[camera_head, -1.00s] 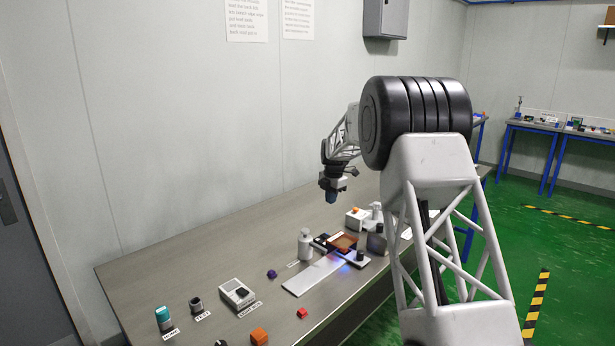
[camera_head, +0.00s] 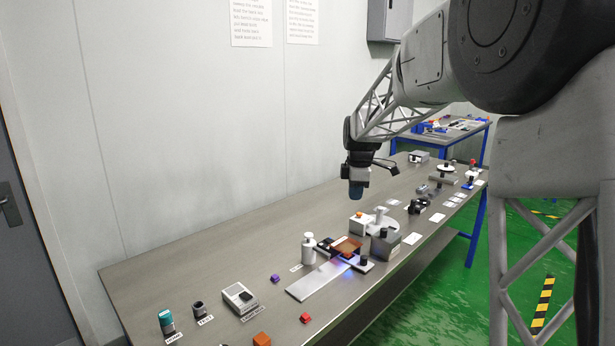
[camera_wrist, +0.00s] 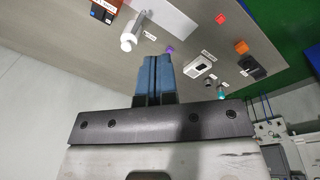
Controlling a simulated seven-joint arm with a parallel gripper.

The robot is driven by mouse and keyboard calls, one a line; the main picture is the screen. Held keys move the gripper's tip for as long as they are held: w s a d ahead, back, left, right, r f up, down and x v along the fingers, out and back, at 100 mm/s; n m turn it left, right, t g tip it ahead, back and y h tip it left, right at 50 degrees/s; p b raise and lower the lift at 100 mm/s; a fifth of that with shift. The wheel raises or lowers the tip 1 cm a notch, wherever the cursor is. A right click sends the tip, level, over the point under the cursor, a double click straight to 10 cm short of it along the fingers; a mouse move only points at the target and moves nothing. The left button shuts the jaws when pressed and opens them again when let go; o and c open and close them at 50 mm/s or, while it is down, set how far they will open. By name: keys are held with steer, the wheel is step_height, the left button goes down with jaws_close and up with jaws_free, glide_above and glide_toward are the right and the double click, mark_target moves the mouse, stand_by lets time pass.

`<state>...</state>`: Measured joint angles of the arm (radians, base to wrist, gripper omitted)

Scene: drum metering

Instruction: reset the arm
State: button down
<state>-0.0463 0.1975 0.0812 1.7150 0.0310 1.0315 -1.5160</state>
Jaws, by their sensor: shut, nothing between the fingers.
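My gripper (camera_head: 356,190) hangs above the far half of the grey workbench (camera_head: 220,245) in the head view, pointing down and clear of everything on the bench. In the wrist view its two blue fingers (camera_wrist: 154,62) are pressed together with nothing between them. My arm reaches in from the right of the head view.
Nearer lie a purple piece (camera_head: 275,279), a red cube (camera_head: 305,318), an orange block (camera_head: 262,339) and a grey meter (camera_head: 240,297). The air around my gripper is clear.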

steer(key=s+d+r+m, duration=0.1)
steer(key=s+r+m, duration=0.15)
steer(key=s, duration=0.45)
steer(key=s+d+r+m, duration=0.1)
steer(key=s+m, duration=0.2)
steer(key=s, duration=0.5)
steer(key=s+d+f+m, duration=0.1)
steer(key=s+m, duration=0.3)
steer(key=s, duration=0.8)
steer(key=s+f+m, duration=0.4)
steer(key=s, duration=0.8)
steer(key=s+d+f+m+t, duration=0.1)
steer(key=s+m, duration=0.3)
steer(key=s, duration=0.9)
steer(key=shift+d+f, duration=0.3)
steer(key=shift+f, duration=0.45)
